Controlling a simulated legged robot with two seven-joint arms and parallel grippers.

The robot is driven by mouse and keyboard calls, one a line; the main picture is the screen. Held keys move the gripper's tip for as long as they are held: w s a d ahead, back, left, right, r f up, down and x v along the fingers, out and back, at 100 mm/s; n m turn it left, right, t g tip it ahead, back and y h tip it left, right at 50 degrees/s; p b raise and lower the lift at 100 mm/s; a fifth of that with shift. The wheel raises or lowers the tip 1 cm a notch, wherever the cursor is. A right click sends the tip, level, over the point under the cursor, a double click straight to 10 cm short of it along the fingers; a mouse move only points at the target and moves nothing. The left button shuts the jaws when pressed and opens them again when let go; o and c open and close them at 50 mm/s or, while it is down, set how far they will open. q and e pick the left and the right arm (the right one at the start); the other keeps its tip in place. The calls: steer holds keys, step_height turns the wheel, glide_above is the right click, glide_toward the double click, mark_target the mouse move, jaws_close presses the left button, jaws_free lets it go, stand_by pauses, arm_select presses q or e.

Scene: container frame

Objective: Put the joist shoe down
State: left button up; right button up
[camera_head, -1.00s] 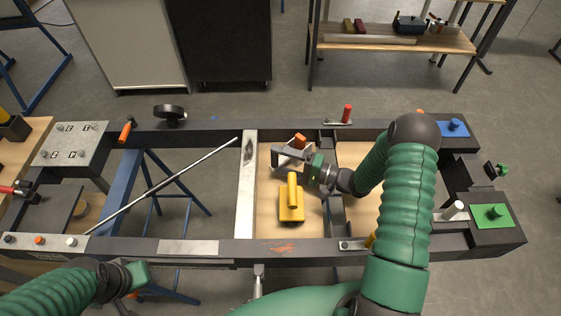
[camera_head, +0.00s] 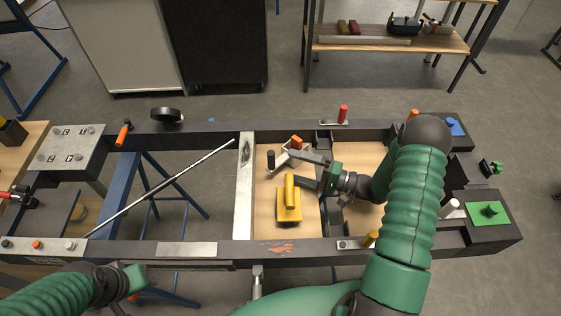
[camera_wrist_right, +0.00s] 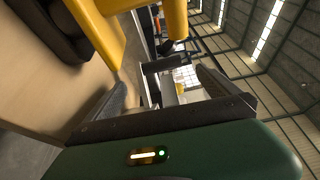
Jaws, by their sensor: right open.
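The yellow piece (camera_head: 288,214), which I take to be the joist shoe, is a flat plate with an upright bar. It rests on the light wooden board inside the dark frame. My right gripper (camera_head: 304,170) is open just above and right of the bar; its lower finger lies at the bar's top in the picture, and touching cannot be told. In the right wrist view the yellow bar (camera_wrist_right: 175,18) is close, beyond the open fingers (camera_wrist_right: 165,85). My left gripper (camera_head: 133,279) is at the lower left, away from the shoe; its fingers are not clear.
A grey bracket-like piece (camera_head: 283,159) with a black end and an orange block (camera_head: 296,141) lie behind the fingers. A pale crossbar (camera_head: 245,190) runs left of the board. A long rod (camera_head: 165,185) slants across the left opening. Pegs stand on the frame's rails.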

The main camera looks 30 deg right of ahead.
steer(key=v, duration=0.6)
steer(key=shift+f, duration=0.1)
